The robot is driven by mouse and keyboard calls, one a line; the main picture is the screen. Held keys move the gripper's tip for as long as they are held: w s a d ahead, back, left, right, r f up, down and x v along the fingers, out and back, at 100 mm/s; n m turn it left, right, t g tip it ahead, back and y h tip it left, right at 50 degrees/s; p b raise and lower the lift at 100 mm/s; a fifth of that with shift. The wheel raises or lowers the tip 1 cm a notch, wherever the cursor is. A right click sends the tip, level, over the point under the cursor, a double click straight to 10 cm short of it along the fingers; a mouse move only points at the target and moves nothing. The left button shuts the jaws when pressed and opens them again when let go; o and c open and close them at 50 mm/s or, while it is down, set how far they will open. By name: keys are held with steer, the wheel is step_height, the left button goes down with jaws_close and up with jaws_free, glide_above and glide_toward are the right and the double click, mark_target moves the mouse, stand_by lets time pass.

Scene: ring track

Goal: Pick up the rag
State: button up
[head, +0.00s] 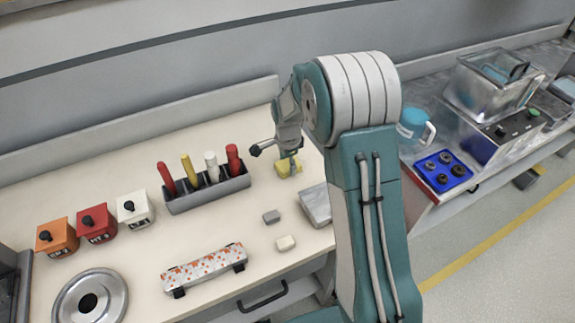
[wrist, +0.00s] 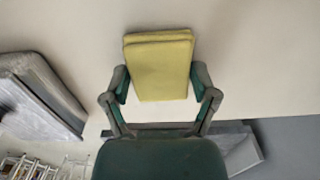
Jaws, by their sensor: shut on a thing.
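The rag is a yellow folded cloth (wrist: 161,68), held between the two fingers of my gripper (wrist: 160,85) in the wrist view. My arm partly covers this area. I cannot tell whether the rag touches the worktop or is just above it.
A grey metal box (head: 316,204) is in front and to the right. The back wall is close.

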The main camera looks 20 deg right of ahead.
mark_target(288, 164)
steer(key=shift+r, duration=0.45)
step_height(288, 164, up, 2)
steer(key=shift+r, duration=0.25)
steer(key=s+a+r, duration=0.3)
steer(key=s+r, duration=0.6)
steer(key=s, duration=0.4)
steer(key=shift+s+a+r, duration=0.25)
steer(key=shift+s+r, duration=0.05)
steer(key=shift+c, duration=0.3)
